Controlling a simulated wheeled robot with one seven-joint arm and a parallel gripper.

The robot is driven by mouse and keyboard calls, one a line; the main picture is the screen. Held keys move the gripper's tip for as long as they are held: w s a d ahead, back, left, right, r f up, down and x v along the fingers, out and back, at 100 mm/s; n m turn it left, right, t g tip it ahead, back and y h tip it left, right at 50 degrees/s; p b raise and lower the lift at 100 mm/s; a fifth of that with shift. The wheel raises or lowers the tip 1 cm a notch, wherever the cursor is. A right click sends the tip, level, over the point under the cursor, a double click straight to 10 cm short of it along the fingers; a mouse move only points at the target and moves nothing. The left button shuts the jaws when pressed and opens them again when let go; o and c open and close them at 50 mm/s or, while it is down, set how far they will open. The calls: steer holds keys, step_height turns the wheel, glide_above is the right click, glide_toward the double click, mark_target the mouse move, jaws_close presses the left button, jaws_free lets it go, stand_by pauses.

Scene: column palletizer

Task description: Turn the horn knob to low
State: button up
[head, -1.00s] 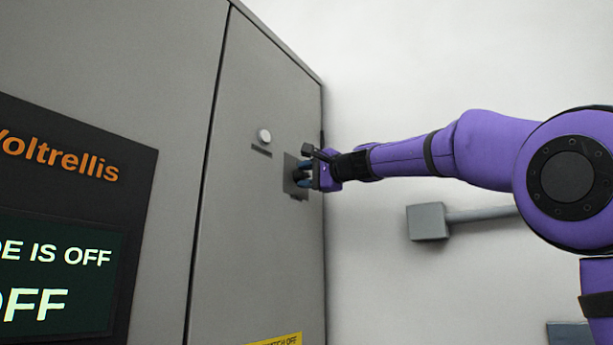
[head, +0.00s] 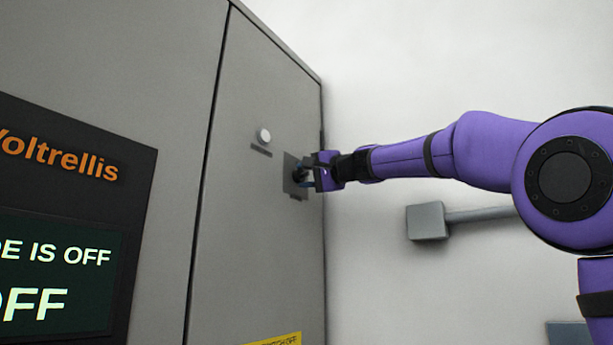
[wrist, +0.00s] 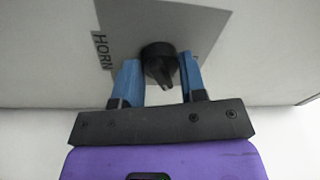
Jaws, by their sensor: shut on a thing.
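The horn knob (wrist: 161,70) is a black round knob with a pointed grip, on a grey plate (wrist: 195,22) lettered HORN in the wrist view. My gripper (wrist: 158,62) has its blue fingers on either side of the knob and is shut on it. In the head view my gripper (head: 306,178) reaches the plate (head: 289,183) on the cabinet's narrow panel from the right. The knob is mostly hidden there by the fingers. No low marking can be read in either view.
The grey cabinet (head: 255,230) has a round white button (head: 263,135) above the plate and a yellow label (head: 275,340) low down. A dark display (head: 60,260) reads OFF at left. A grey box with a bar (head: 427,221) is on the wall below my arm.

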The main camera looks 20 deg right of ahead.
steer(key=o, duration=0.9)
steer(key=v, duration=1)
steer(key=shift+s+d, duration=0.25)
steer(key=shift+s, duration=0.1)
steer(key=s+a+f+n+g+h, duration=0.15)
steer(key=s+f, duration=0.25)
steer(key=f, duration=0.4)
steer(key=s+a+f+n+g+h, duration=0.1)
steer(key=s+f+g, duration=0.25)
steer(key=f, duration=0.45)
steer(key=s+a+f+n+g+h, duration=0.1)
steer(key=s+f+h, duration=0.1)
steer(key=s+f, duration=0.35)
steer(key=s+d+f+n+g+h, duration=0.1)
steer(key=s+f+h, duration=0.1)
steer(key=s+f, duration=0.3)
steer(key=s+d+f+n+g+h, duration=0.1)
steer(key=s+f, duration=0.4)
steer(key=f, duration=0.7)
steer(key=s+d+f+n+g+h, duration=0.2)
steer(key=s+f, duration=0.3)
steer(key=f, duration=0.3)
steer(key=shift+s+d+f+g+h, duration=0.15)
steer(key=shift+d+f+g+h, duration=0.05)
steer(key=shift+f+g+h, duration=0.25)
